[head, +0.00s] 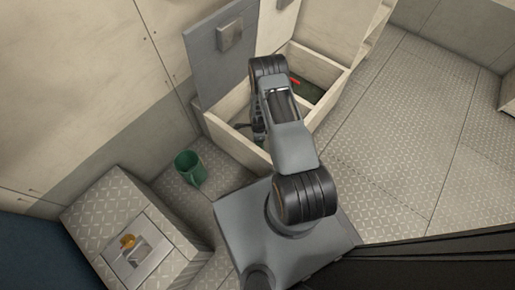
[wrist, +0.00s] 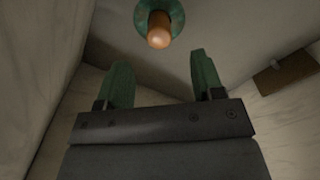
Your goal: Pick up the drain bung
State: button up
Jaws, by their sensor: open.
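What looks like the drain bung (wrist: 159,36) shows in the wrist view as a rounded orange-brown plug. It sits in a round green fitting (wrist: 177,13) at the top of the picture, on the pale locker surface. My gripper (wrist: 161,72) is open and empty, its two green fingers apart. The bung lies beyond the fingertips, roughly centred between them and not touched. In the head view my gripper (head: 258,137) is down inside an open locker box (head: 232,144); my arm hides much of the inside, and I cannot make out the bung there.
A grey lid (head: 221,62) stands raised behind the box. Box walls rise close around my gripper. A brown block (wrist: 286,73) is at right in the wrist view. A green bucket (head: 190,168) and a step with an orange knob (head: 128,241) stand left. Floor at right is clear.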

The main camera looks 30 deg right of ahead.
jog(key=shift+a+f+b, duration=0.2)
jog(key=shift+f+b, duration=1.6)
jog(key=shift+f, duration=1.7)
jog(key=shift+r, duration=0.1)
jog(key=c, duration=1)
